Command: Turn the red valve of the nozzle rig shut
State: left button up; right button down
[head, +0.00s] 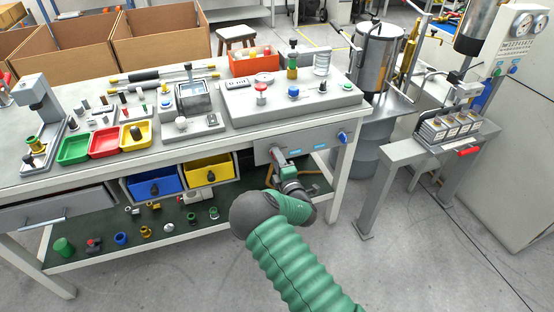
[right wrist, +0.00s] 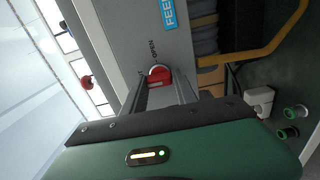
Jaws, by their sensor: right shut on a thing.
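The red valve (right wrist: 159,76) shows in the right wrist view on a grey front panel, between my right gripper's two fingers. A rounded red part and a pale rim show; the fingers hide the rest. In the head view, my right gripper (head: 276,153) reaches up to the grey panel (head: 309,142) under the bench top and hides the valve. My right gripper is shut on the red valve. My left gripper is not in view.
A blue knob (head: 343,137) sits at the panel's right end. Blue (head: 150,187) and yellow (head: 209,174) bins hang left of my right gripper. A yellow hose (right wrist: 262,55) runs near the panel. Small parts lie on the green lower shelf (head: 110,256).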

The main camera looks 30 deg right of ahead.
jog(key=shift+a+f, duration=0.3)
jog(key=shift+f, duration=0.05)
jog(key=c, duration=1.2)
grip_release()
jog(key=shift+o, duration=1.2)
jog(key=shift+r, duration=0.15)
jog(key=shift+s+d+r, duration=0.1)
jog(key=shift+s, duration=0.05)
jog(key=p+v, duration=0.3)
jog(key=v, duration=1.3)
jog(key=shift+s, duration=0.3)
